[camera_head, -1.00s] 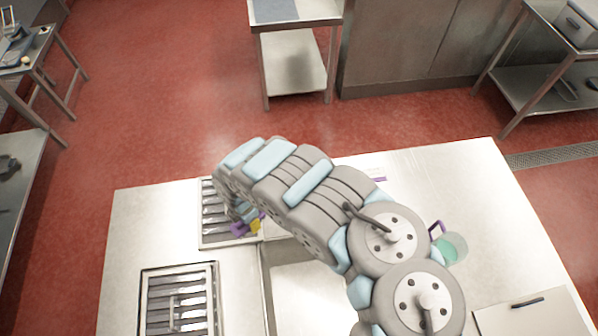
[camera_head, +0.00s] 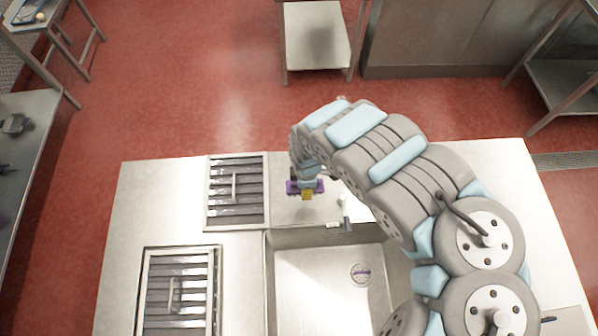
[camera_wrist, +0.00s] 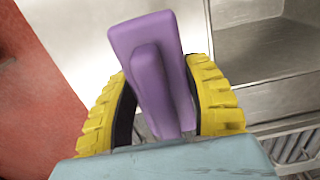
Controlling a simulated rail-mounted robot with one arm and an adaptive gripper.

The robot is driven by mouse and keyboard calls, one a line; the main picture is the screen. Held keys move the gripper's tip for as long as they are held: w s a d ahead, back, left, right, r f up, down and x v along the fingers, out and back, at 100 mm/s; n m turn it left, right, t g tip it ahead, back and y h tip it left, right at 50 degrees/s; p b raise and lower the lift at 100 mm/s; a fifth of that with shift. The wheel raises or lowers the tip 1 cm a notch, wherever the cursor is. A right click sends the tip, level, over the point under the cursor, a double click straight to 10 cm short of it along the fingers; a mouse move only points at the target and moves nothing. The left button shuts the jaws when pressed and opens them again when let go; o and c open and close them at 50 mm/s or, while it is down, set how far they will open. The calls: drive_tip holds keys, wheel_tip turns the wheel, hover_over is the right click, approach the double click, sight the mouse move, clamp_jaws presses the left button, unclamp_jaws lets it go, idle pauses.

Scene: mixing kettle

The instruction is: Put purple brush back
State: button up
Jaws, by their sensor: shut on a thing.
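The purple brush (camera_wrist: 150,65) is held between the yellow fingers of my gripper (camera_wrist: 165,85) in the wrist view. Its broad purple side faces the camera and it tilts slightly; any bristles are hidden. In the head view the purple brush (camera_head: 291,187) shows at the end of my arm, with my gripper (camera_head: 307,192) shut on it. It is over the steel counter, just right of the upper slotted tray and behind the sink. Whether it touches the counter cannot be told.
The upper slotted tray (camera_head: 209,195) and lower slotted tray (camera_head: 143,290) lie at the left of the counter (camera_head: 140,215). A tap (camera_head: 344,212) stands close right of my gripper, behind the sink (camera_head: 320,285). My arm hides much of the counter's right side.

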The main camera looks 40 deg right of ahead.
drive_tip(key=w+d+f+b, duration=0.1)
drive_tip(key=w+b, duration=0.1)
drive_tip(key=b, duration=0.1)
drive_tip(key=w+d+f+b, duration=0.2)
drive_tip(key=w+b, duration=0.1)
drive_tip(key=w+d+f+b, duration=0.1)
drive_tip(key=w+f+b, duration=0.1)
drive_tip(key=b, duration=0.2)
drive_tip(key=shift+w+d+f, duration=0.2)
drive_tip(key=shift+d+f, duration=0.05)
drive_tip(key=shift+w+d+f, duration=0.15)
drive_tip(key=shift+w+f, duration=0.05)
drive_tip(key=shift+w, duration=0.1)
drive_tip(key=shift+w+d+f+b, duration=0.3)
drive_tip(key=shift+w+f, duration=0.1)
drive_tip(key=shift+f, duration=0.35)
drive_tip(key=shift+w+d+f, duration=0.3)
drive_tip(key=shift+w+f, duration=0.05)
drive_tip(key=shift+w, duration=0.1)
drive_tip(key=shift+w+d+f+b, duration=0.1)
drive_tip(key=shift+w+f+b, duration=0.1)
drive_tip(key=shift+f, duration=0.2)
drive_tip(key=shift+w+d+f+b, duration=0.1)
drive_tip(key=shift+f+b, duration=0.1)
drive_tip(key=shift+f, duration=0.2)
drive_tip(key=shift+s+f, duration=0.15)
drive_tip(key=shift+f, duration=1.05)
drive_tip(key=shift+f, duration=0.1)
